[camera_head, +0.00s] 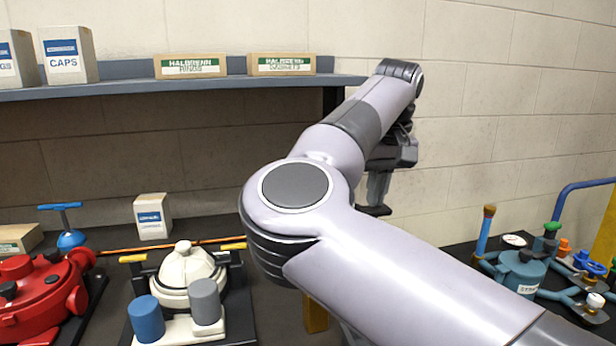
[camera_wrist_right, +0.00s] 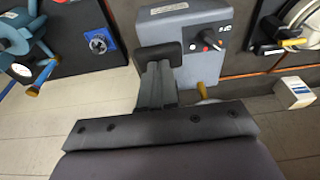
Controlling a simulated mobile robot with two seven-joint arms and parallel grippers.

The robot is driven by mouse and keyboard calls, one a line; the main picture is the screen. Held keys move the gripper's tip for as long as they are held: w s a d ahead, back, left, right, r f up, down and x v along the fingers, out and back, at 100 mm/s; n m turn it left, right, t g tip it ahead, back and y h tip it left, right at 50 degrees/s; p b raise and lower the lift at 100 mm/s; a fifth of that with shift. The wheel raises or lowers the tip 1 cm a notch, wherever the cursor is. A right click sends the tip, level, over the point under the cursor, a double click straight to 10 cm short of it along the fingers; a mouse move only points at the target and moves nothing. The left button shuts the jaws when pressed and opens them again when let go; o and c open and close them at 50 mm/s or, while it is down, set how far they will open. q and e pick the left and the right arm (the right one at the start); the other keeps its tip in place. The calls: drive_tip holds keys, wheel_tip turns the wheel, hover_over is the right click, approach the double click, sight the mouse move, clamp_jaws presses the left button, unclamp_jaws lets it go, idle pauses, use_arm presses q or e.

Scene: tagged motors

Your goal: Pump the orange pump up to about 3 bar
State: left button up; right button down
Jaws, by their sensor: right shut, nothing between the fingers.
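I cannot make out an orange pump in either view; my right arm covers the middle of the head view. A blue pump-like item with a T-handle (camera_head: 65,228) stands upright at the left of the bench. My right gripper (camera_head: 376,208) is raised in front of the wall, pointing down, shut and empty. Its closed fingers also show in the right wrist view (camera_wrist_right: 158,80), with a grey box (camera_wrist_right: 200,35) with a black knob beyond them. My left gripper is not in view.
A red motor (camera_head: 45,300) and a cream motor (camera_head: 187,272) with grey and blue cylinders stand at the left. A teal tank (camera_head: 522,272) with valves stands at the right. A shelf (camera_head: 130,88) with boxes runs along the back wall. A small white box (camera_head: 152,216) sits below it.

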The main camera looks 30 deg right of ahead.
drive_tip(key=shift+s+b+x, duration=0.2)
drive_tip(key=shift+b+x, duration=0.5)
drive_tip(key=shift+x, duration=0.4)
drive_tip(key=shift+s+b+x, duration=0.2)
drive_tip(key=shift+b+x, duration=0.45)
drive_tip(key=shift+x, duration=0.45)
drive_tip(key=shift+w+p+v, duration=0.2)
drive_tip(key=shift+p+v, duration=0.85)
drive_tip(key=shift+v, duration=0.1)
drive_tip(key=shift+w+p+v, duration=0.25)
drive_tip(key=shift+p+v, duration=0.8)
drive_tip(key=shift+v, duration=0.1)
drive_tip(key=shift+f, duration=0.15)
drive_tip(key=shift+s+b+x, duration=0.2)
drive_tip(key=shift+b+x, duration=0.7)
drive_tip(key=shift+x, duration=0.2)
drive_tip(key=shift+s+b+x, duration=0.2)
drive_tip(key=shift+b+x, duration=0.65)
drive_tip(key=shift+x, duration=0.25)
drive_tip(key=shift+w+p+v, duration=0.25)
drive_tip(key=shift+p+v, duration=0.8)
drive_tip(key=shift+v, duration=0.15)
drive_tip(key=shift+w+p+v, duration=0.2)
drive_tip(key=shift+p+v, duration=0.8)
drive_tip(key=shift+v, duration=0.15)
